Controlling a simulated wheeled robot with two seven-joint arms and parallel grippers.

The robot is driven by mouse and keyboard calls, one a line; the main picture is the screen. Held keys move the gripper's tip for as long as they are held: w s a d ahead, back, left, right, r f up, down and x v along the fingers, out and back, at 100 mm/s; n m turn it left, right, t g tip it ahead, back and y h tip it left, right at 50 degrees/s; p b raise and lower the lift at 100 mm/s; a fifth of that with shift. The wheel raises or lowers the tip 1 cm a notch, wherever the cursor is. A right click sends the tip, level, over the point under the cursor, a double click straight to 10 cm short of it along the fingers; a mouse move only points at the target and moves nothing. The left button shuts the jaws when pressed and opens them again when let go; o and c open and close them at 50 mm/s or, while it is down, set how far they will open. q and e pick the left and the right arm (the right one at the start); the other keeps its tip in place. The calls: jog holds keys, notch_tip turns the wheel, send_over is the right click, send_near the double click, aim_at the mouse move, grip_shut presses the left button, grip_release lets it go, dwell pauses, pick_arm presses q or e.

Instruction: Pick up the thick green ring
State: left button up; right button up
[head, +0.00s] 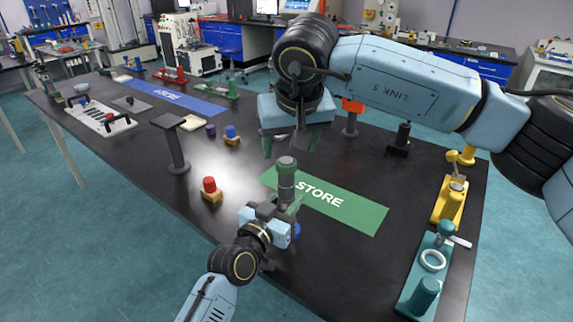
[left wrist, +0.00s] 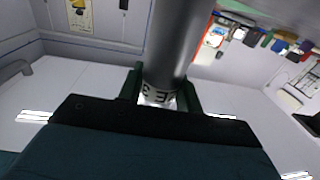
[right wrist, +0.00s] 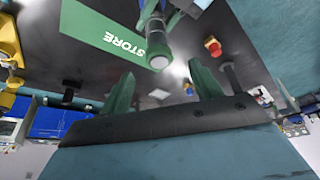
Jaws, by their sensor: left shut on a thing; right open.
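My left gripper (head: 287,205) is shut on an upright dark grey-green cylinder (head: 287,180) above the near edge of the green STORE mat (head: 367,217). The cylinder (left wrist: 172,45) rises between the fingers in the left wrist view. My right gripper (head: 288,145) is open and empty, fingers down, above and behind the cylinder's top. In the right wrist view the cylinder (right wrist: 157,40) shows in front of the open fingers (right wrist: 165,85).
A yellow fixture (head: 450,205) stands behind the teal one. A red-topped block (head: 210,189), a dark post (head: 176,148) and a blue-topped block (head: 231,134) stand left of the mat. A blue mat (head: 178,95) lies farther left. The table between mat and fixtures is clear.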

aim_at(287, 161)
jog(key=shift+w+x, duration=0.15)
jog(key=shift+x, duration=1.2)
jog(key=shift+w+x, duration=0.1)
jog(key=shift+x, duration=1.3)
jog(key=shift+d+r, duration=0.1)
jog(key=shift+c, duration=0.3)
jog(key=c, duration=1)
